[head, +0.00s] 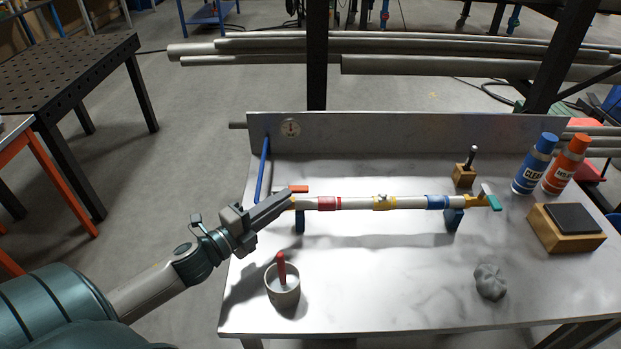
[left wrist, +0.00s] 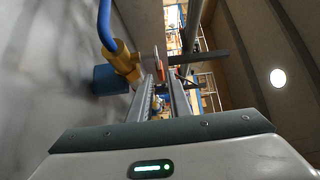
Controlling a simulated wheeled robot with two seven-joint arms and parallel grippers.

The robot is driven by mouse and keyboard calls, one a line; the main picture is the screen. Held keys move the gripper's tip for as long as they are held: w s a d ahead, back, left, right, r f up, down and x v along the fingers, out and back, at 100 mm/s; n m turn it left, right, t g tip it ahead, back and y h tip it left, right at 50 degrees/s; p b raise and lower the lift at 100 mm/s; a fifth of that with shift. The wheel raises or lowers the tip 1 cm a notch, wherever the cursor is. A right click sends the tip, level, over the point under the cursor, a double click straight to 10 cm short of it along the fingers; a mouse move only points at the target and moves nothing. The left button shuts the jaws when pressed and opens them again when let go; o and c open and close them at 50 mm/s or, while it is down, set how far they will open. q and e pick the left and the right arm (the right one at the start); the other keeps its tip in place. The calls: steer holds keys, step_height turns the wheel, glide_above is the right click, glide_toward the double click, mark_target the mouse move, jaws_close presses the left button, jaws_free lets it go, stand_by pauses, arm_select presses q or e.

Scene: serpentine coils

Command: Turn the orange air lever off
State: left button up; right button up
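A pipe (head: 350,203) with coloured bands lies level across blue stands on the bench. The orange lever (head: 299,189) is at its left end and points right, roughly along the pipe. My left gripper (head: 290,198) reaches in from the left with its tips at the brass fitting under the lever. In the left wrist view my left gripper (left wrist: 162,75) shows a narrow gap between its fingers, and an orange-red piece (left wrist: 184,70) shows by the tips. Whether the fingers touch or clasp the lever is unclear. My right gripper is in neither view.
A cup (head: 283,288) with a red-handled tool stands in front. A teal lever (head: 494,202) is at the pipe's right end. The front middle of the bench (head: 390,290) is clear.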

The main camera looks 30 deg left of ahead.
mark_target(304, 187)
arm_select(q)
steer(key=p+x, duration=0.2)
steer(key=x, duration=0.6)
steer(key=shift+w+d+r+p, duration=0.1)
steer(key=shift+w+r+p, duration=0.05)
steer(key=shift+w+p, duration=0.25)
steer(key=shift+x, duration=0.8)
steer(key=shift+s, duration=0.1)
steer(key=shift+c, duration=0.3)
jaws_close()
